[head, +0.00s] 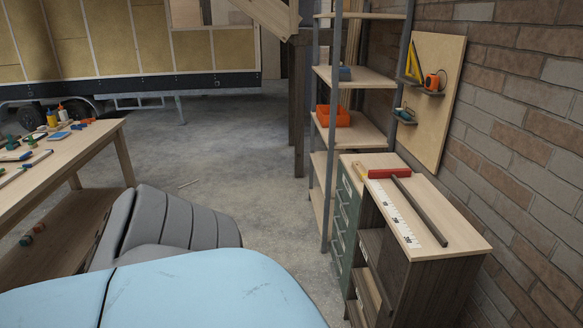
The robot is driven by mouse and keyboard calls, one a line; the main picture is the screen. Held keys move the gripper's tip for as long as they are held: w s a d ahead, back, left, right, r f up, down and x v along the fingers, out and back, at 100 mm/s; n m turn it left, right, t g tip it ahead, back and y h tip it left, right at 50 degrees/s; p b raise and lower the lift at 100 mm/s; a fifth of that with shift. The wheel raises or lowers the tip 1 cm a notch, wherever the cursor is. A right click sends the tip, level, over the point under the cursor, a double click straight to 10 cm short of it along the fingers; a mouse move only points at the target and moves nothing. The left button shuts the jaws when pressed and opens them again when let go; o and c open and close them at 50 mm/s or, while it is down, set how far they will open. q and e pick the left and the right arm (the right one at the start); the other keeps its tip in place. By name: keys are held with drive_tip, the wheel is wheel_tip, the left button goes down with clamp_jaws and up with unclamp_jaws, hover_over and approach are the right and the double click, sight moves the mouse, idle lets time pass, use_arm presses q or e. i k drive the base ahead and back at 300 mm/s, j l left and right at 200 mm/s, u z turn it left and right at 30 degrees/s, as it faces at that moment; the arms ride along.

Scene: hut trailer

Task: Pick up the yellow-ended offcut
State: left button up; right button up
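I cannot make out for certain a yellow-ended offcut. A small yellow patch (361,171) shows at the back left of the wooden cabinet top (460,235), beside a red block (390,173); I cannot tell what it belongs to. Two small pieces, one with a reddish end (38,228) and one with a greenish end (26,240), lie on the low shelf (70,232) under the workbench at left. Neither of my grippers is in view.
A white marked rule (396,213) and a dark bar (420,211) lie on the cabinet top. The workbench (75,150) carries bottles and tools. A rack (352,78) holds an orange bin (334,116). A tool board (437,125) hangs on the brick wall. The middle floor is mostly clear.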

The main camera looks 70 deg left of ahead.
sight(361, 171)
drive_tip(key=u, duration=1.8)
drive_tip(key=i+j, duration=0.4)
drive_tip(key=i, duration=0.15)
drive_tip(key=i+j, duration=0.85)
drive_tip(key=i, duration=0.2)
drive_tip(key=k+u, duration=0.05)
